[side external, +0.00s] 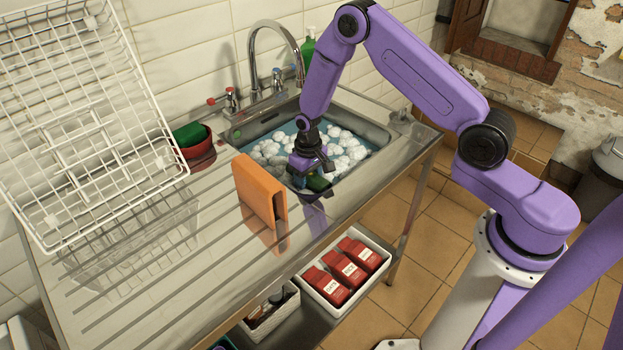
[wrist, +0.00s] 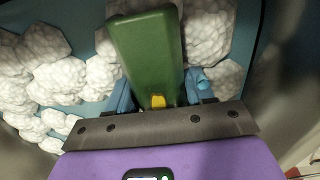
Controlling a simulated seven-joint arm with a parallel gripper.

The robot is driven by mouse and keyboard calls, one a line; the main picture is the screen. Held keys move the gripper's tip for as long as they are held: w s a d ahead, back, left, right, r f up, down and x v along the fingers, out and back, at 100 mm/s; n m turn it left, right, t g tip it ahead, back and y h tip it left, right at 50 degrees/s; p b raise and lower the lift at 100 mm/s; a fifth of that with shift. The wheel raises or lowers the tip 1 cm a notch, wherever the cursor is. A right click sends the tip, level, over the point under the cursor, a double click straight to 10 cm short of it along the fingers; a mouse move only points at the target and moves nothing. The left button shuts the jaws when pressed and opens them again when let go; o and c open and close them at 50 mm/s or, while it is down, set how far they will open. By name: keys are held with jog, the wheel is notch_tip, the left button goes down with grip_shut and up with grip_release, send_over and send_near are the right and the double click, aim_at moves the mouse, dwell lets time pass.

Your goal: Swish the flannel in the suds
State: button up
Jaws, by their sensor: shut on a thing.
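My gripper (side external: 311,172) is low in the sink, over its near side. In the wrist view my gripper (wrist: 159,92) has its blue fingers on either side of a dark green, flat-sided piece, which I take to be the flannel (wrist: 146,50). The flannel also shows as a dark green patch in the side view (side external: 317,183), just below my gripper. The suds (side external: 345,150) are white clumps on blue water, and they also fill much of the wrist view (wrist: 70,75). How deep the flannel sits in the water is hard to tell.
The sink's tap (side external: 277,55) arches over the back. A red bowl with a green sponge (side external: 190,134), an orange upright folded thing (side external: 256,192) and a white wire rack (side external: 75,120) stand left on the drainer. Red packets (side external: 348,272) sit in a white bin below.

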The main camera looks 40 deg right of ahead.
jog(key=shift+a, duration=1.2)
jog(key=shift+d, duration=0.15)
jog(key=shift+d, duration=1.85)
jog(key=shift+a, duration=2)
jog(key=shift+d, duration=2)
jog(key=shift+a, duration=0.15)
jog(key=shift+d, duration=0.2)
